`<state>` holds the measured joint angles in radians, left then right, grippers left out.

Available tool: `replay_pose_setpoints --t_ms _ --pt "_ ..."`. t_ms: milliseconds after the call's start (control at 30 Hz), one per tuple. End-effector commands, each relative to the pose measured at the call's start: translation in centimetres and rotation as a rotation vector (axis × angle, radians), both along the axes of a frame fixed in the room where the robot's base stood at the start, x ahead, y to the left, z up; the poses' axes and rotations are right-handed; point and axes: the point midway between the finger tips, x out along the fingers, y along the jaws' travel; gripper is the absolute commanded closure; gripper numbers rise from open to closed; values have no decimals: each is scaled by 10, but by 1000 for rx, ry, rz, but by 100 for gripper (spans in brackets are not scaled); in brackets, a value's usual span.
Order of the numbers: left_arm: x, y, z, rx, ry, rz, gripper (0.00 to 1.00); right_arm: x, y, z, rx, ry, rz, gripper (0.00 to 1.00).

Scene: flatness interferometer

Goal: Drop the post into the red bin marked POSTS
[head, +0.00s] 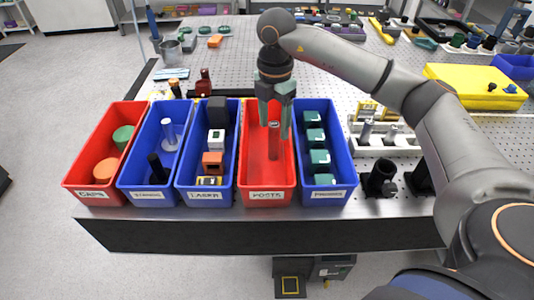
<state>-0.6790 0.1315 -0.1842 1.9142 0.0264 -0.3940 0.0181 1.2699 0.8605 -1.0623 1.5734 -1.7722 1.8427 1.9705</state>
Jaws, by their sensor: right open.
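The red bin marked POSTS (267,195) stands in the row of bins at the table's front edge, between two blue bins. My right gripper (275,126) is above this bin, pointing down, with its teal fingers apart. The post (273,146), a reddish-brown cylinder with a paler top, shows upright below and between the fingers, within the bin's outline. Whether its foot rests on the bin floor, I cannot tell for sure. My left gripper is out of view.
The red CAPS bin (93,195) and blue bins stand to the left, including the LASER bin (205,196). The blue PRISMS bin (327,195) is close on the right. Black holders (380,178) stand farther right. A perforated table top (330,65) lies behind.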

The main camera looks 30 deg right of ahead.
Motion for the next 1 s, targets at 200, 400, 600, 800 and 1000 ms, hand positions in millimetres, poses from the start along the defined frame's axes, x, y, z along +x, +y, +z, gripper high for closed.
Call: replay_pose_setpoints --t_ms 200,400,600,800,1000 --pt "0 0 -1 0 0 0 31 0 0 8 -1 0 0 34" --pt "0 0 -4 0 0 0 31 1 0 46 1 -5 0 34" --pt "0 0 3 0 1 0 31 0 0 93 -1 -3 -1 34" --pt "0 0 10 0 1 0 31 0 0 118 -1 -1 -1 34" --pt "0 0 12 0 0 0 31 0 0 125 -1 0 0 34"
